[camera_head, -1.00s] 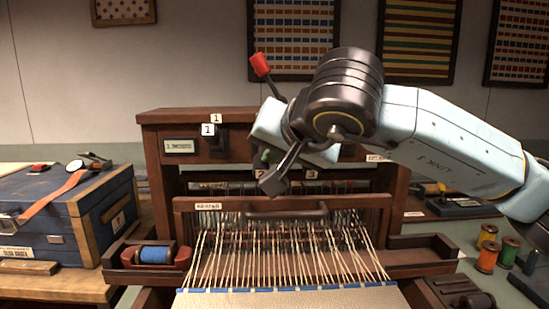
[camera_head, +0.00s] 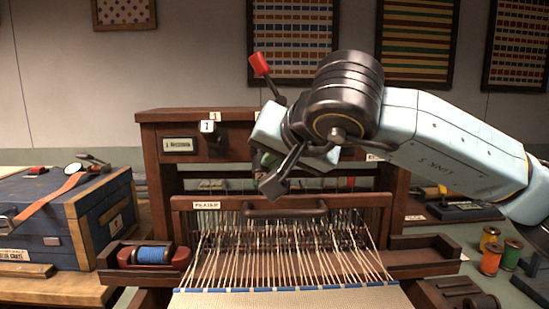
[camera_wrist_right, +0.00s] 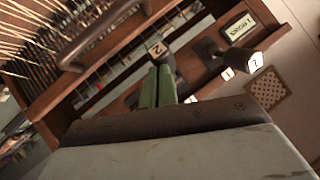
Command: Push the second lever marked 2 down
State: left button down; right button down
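The dark wooden loom (camera_head: 165,165) stands in front of me. A small cube marked 2 (camera_wrist_right: 157,48) shows in the right wrist view, right at the tips of my right gripper's green fingers (camera_wrist_right: 158,80). The fingers lie side by side and look shut, with nothing visible between them. Whether they touch the cube cannot be told. In the head view my right gripper (camera_head: 266,160) reaches over the loom's middle and hides most of the second lever. The lever marked 1 (camera_head: 208,127) is to its left, on the upper beam. My left gripper is not in view.
A red-tipped dark rod (camera_head: 259,64) sticks up beside my right wrist. The loom's curved bar handle (camera_head: 285,210) lies below the gripper, above the stretched threads. A blue crate (camera_head: 50,215) stands left, a blue spool (camera_head: 153,255) nearer the loom. Coloured spools (camera_head: 490,257) stand right.

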jog(key=shift+f, duration=0.35)
